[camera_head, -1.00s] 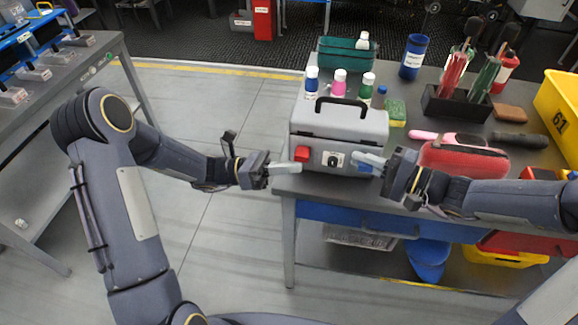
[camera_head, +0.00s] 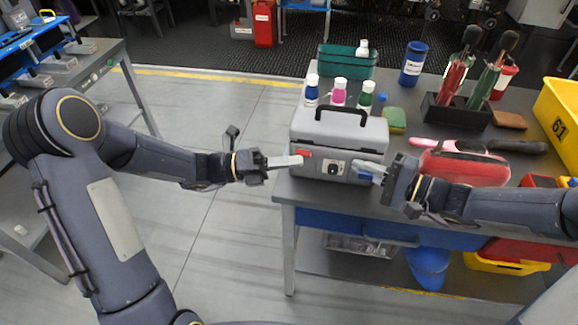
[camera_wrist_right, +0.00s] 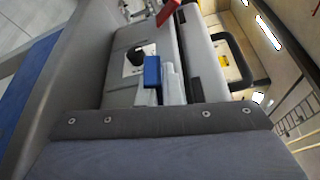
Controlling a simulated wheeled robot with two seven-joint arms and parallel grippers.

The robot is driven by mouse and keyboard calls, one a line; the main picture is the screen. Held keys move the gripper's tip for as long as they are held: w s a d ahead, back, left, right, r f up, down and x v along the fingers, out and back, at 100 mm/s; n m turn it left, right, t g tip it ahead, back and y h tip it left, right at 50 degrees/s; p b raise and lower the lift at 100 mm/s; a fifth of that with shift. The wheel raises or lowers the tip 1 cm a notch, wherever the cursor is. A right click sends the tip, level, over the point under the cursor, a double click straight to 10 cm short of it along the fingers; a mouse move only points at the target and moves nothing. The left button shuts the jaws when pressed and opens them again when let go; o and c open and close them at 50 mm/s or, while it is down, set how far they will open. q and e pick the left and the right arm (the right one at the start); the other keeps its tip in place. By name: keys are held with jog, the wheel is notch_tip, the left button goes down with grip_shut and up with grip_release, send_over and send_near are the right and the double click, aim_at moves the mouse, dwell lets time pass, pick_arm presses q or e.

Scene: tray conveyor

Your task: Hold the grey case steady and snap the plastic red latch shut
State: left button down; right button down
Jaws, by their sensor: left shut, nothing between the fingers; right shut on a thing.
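The grey case (camera_head: 345,128), with a dark carry handle, stands upright at the table's front left edge, its lid down. The red latch (camera_head: 303,153) is at the left of its front; in the right wrist view the latch (camera_wrist_right: 168,11) sticks out from the case, cut by the frame edge. My left gripper (camera_head: 298,161) is shut and empty, its tips at the red latch and covering its lower part; I cannot tell if they touch. My right gripper (camera_head: 370,169) is shut on the blue latch (camera_wrist_right: 152,71) at the right of the front.
Small bottles (camera_head: 339,93) and a green bin (camera_head: 346,62) stand behind the case. A sponge (camera_head: 394,119), a red pouch (camera_head: 462,166) and a dark tool holder (camera_head: 455,112) are to its right.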

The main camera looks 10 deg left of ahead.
jog(key=shift+r, duration=0.1)
pick_arm(q)
jog(key=n, duration=0.1)
jog(key=r+n+y, duration=0.1)
jog(key=n, duration=0.1)
jog(key=shift+w+r, duration=0.1)
jog(key=shift+w, duration=0.3)
jog(key=s+a, duration=0.6)
jog(key=a, duration=0.3)
jog(key=shift+s+a, duration=0.2)
jog(key=shift+a, duration=0.2)
pick_arm(e)
jog(key=c, duration=1.5)
grip_release()
